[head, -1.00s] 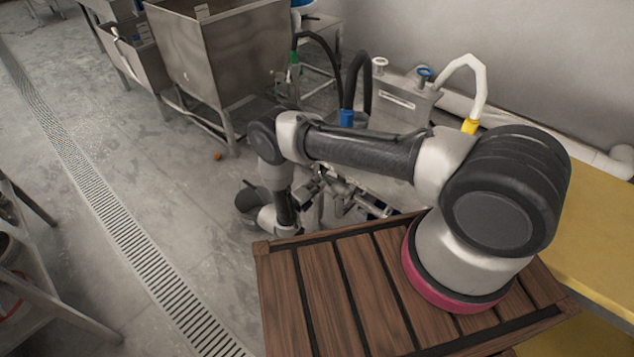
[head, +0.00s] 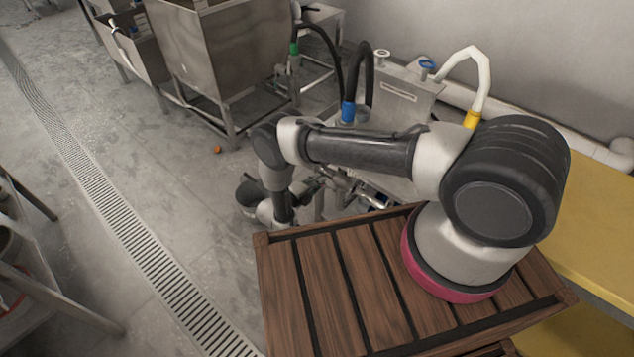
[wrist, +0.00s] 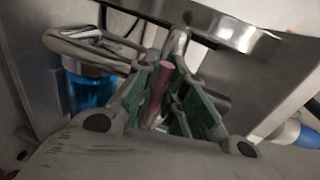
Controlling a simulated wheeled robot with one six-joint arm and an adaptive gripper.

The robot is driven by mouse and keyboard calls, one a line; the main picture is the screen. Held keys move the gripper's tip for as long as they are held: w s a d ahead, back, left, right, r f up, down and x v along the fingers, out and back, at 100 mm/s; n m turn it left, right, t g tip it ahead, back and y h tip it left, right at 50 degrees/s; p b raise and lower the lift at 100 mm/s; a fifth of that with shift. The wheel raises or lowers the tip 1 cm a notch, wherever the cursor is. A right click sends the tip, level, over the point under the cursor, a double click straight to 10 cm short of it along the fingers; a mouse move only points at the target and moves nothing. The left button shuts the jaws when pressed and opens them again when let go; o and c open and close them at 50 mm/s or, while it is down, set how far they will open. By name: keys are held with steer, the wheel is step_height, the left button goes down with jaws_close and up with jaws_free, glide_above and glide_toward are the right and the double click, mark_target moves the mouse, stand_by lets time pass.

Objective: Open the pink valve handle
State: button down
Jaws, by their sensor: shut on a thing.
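In the wrist view, the pink valve handle (wrist: 161,88) shows as a narrow pink bar, tilted slightly to the right at its top. It lies between the green-padded fingers of my gripper (wrist: 173,98), which is shut on it. Metal pipework runs behind and above the handle, and the valve body is mostly hidden by the fingers. In the head view, my arm reaches down past the far edge of the wooden slatted top. The handle cannot be made out there.
A blue fitting (wrist: 88,92) and a curved steel pipe (wrist: 85,45) are close on the left in the wrist view. Steel panels flank the fingers. In the head view, a steel tank (head: 225,55) stands beyond, and open floor (head: 150,170) lies to the left.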

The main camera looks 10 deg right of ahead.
steer(key=c, duration=1.5)
jaws_free()
steer(key=v, duration=1.2)
